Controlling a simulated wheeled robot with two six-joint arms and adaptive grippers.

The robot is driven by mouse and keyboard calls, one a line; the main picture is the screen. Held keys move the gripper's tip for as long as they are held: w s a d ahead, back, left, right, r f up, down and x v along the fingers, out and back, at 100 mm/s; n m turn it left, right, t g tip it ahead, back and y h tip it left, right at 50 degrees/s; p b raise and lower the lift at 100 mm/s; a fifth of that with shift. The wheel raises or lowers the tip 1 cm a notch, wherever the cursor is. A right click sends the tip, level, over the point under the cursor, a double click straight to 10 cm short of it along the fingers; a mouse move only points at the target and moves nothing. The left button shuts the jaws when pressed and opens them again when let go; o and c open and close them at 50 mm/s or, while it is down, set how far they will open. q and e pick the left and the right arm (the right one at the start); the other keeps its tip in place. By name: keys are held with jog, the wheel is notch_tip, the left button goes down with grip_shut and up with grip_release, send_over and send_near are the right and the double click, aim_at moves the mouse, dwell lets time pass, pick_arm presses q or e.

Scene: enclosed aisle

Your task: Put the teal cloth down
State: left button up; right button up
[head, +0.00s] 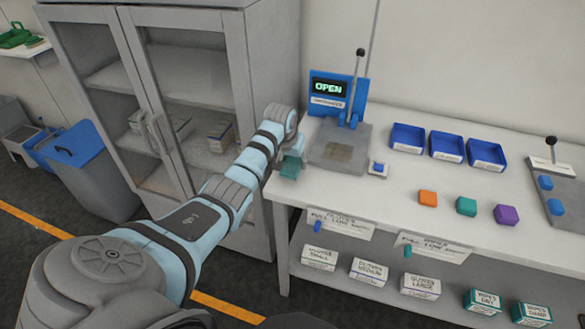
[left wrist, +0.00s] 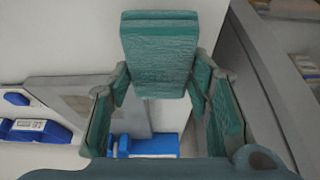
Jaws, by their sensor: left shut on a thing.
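The teal cloth (head: 291,166) is a small folded piece at the left end of the white bench, beside the grey plate of the blue device. My left gripper (head: 287,150), partly hidden by its own wrist in the head view, is shut on it. In the left wrist view, the cloth (left wrist: 160,55) shows as a thick folded teal pad between the fingers. I cannot tell whether it touches the bench top. My right gripper is not in view.
The blue device (head: 338,90) reads OPEN and has an upright lever. Blue trays (head: 446,146) and orange (head: 428,198), teal (head: 466,205) and purple (head: 506,214) blocks stand on the bench (head: 400,185). A grey glass-door cabinet (head: 250,60) stands close to the left. Labelled boxes fill the lower shelf.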

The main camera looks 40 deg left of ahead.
aim_at(292, 166)
pick_arm(q)
notch_tip(292, 166, down, 2)
jog(key=shift+f, duration=0.1)
jog(key=shift+f, duration=0.1)
jog(key=shift+f, duration=0.25)
jog(key=shift+s+d+f, duration=0.15)
jog(key=shift+s, duration=0.05)
jog(key=o, duration=1.3)
jog(key=shift+f, duration=0.1)
jog(key=shift+w+f, duration=0.1)
jog(key=shift+w, duration=0.05)
